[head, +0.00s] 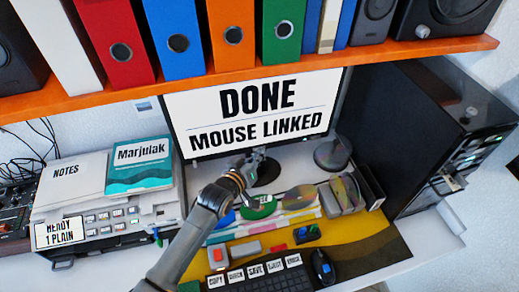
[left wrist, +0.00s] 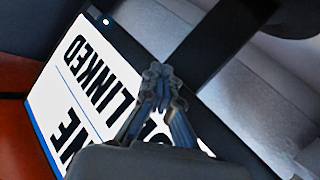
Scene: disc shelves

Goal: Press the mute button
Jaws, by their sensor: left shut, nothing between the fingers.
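A row of white labelled keys (head: 255,269) runs along the top of a black keyboard at the bottom of the head view. My left gripper (head: 257,156) is shut and empty, raised in front of the lower edge of the monitor (head: 250,112), away from the keys. The monitor reads DONE, MOUSE LINKED. In the left wrist view the closed fingers (left wrist: 161,78) point toward the screen (left wrist: 85,95). My right gripper is not in view.
A black mouse (head: 323,268) lies right of the keyboard. Discs and cases (head: 300,197) lie behind it. A printer (head: 95,228) carrying a notebook and a book stands left. A black computer tower (head: 420,135) stands right. An orange shelf (head: 250,76) with binders hangs above.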

